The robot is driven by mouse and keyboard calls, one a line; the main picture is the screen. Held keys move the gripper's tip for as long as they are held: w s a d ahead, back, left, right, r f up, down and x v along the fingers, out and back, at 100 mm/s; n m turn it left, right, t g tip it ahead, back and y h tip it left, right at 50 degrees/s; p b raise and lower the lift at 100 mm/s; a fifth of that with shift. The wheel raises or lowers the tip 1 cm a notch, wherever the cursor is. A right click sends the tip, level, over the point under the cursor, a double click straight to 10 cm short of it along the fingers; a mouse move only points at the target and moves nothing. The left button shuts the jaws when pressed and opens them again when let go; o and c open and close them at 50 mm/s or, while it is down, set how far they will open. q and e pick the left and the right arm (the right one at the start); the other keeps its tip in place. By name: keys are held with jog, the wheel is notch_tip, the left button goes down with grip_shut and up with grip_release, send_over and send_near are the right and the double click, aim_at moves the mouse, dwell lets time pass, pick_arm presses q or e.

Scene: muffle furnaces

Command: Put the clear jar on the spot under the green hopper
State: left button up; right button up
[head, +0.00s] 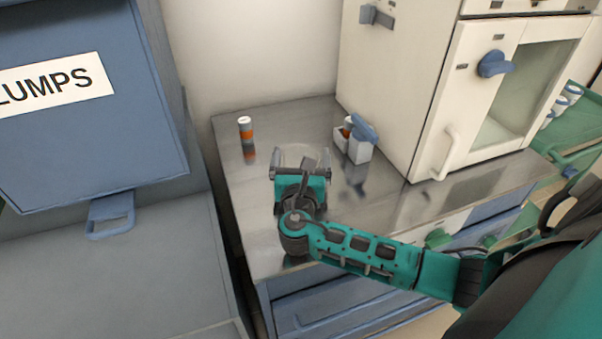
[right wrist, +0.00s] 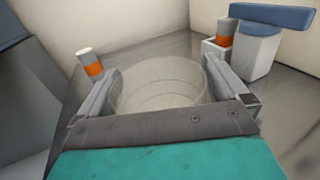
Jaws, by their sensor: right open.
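The clear jar (right wrist: 160,85) is see-through and round, standing on the metal worktop. In the head view the jar (head: 297,153) shows faintly just beyond my right gripper (head: 300,168). In the right wrist view my right gripper (right wrist: 160,95) is open, with one finger on each side of the jar. I cannot tell whether the fingers touch it. No green hopper and no spot under one show in these views. My left gripper is out of view.
A white and orange cylinder (head: 246,135) stands on the worktop (head: 230,180) to the left. A white holder with a blue top (head: 356,142) stands to the right, before a cream furnace (head: 395,80). A blue bin labelled LUMPS (head: 90,150) is at far left.

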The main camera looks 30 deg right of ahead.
jog(key=shift+c, duration=0.3)
jog(key=c, duration=0.9)
jog(key=shift+r, duration=0.1)
